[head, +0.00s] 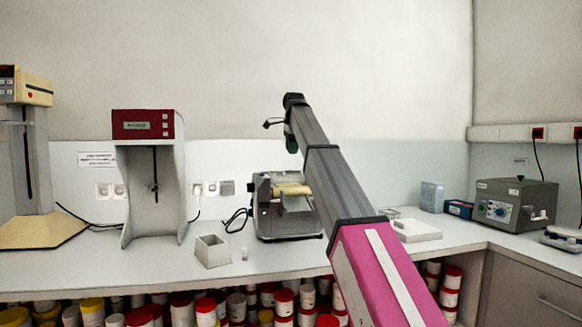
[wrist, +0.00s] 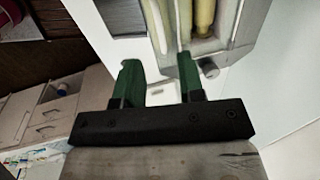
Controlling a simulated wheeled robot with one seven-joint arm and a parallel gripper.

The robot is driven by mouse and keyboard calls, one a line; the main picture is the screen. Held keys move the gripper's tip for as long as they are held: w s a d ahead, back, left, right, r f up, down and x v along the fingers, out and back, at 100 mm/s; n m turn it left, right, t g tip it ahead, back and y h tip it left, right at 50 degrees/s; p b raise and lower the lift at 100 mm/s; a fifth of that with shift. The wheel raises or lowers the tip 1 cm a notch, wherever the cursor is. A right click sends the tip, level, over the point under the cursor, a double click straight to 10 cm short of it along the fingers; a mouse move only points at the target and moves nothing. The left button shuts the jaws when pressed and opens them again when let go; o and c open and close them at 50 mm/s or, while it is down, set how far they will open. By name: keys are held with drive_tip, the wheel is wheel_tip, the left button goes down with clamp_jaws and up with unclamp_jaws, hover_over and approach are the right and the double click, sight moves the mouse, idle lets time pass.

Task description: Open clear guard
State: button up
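The roller mill (head: 284,225) stands on the white bench near the middle of the head view, with cream rollers (head: 291,189) on top. In the wrist view its grey frame and pale rollers (wrist: 205,18) show at the top, just beyond my fingers. I cannot clearly make out the clear guard against the mill. My gripper (wrist: 157,67) has two green fingers set well apart, with nothing between them. The right finger looks close to the mill's edge in the picture; I cannot tell if it touches. In the head view my arm hides part of the mill's right side.
A red-topped grey machine (head: 148,125) and a cream-based stand (head: 40,232) are on the left. A grey control unit (head: 513,203) stands at the right. Several tubs (head: 285,303) fill the shelf below.

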drive_tip(key=f, duration=0.3)
drive_tip(key=w+f, duration=0.1)
drive_tip(key=f, duration=0.3)
drive_tip(key=shift+w+a, duration=0.2)
clamp_jaws()
